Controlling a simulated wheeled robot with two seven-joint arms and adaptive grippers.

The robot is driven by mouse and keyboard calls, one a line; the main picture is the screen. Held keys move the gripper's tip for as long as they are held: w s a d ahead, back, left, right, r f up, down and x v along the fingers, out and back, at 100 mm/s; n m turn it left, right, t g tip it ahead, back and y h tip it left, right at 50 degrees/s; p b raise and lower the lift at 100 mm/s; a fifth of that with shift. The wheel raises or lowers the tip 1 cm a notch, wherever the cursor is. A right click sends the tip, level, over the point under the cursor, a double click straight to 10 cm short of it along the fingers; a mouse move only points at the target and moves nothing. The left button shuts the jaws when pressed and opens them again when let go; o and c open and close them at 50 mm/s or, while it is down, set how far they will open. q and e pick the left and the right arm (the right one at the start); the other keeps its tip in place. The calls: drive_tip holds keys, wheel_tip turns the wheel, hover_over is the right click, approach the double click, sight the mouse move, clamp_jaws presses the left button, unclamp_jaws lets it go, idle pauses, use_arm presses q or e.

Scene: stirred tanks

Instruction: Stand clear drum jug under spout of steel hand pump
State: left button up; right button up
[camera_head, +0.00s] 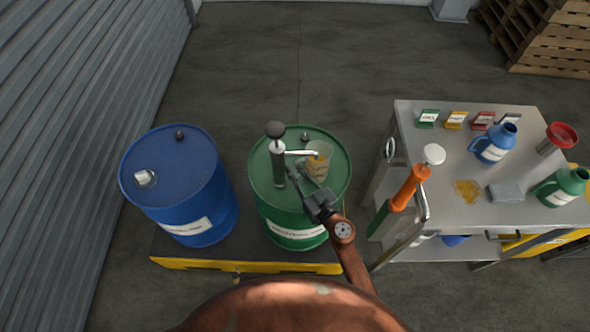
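The clear drum jug (318,165), with an amber tint and a yellowish label, stands upright on the lid of the green drum (290,228). The steel hand pump (279,166) rises from the same lid, left of the jug. Its spout (300,153) points right and its end shows over the jug's mouth. My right gripper (303,176) reaches in from the lower right, its fingers close against the jug's lower left side. I cannot tell whether they grip it, as the contact is small and partly hidden. My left gripper is not in view.
A blue drum (190,187) stands left on the same dark, yellow-edged pallet (170,263).

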drive_tip(key=shift+r, duration=0.15)
drive_tip(key=shift+s+d, duration=0.15)
drive_tip(key=p+v, duration=0.1)
drive_tip(key=v, duration=1)
drive_tip(key=shift+s+d, duration=0.15)
drive_tip(key=shift+s, duration=0.1)
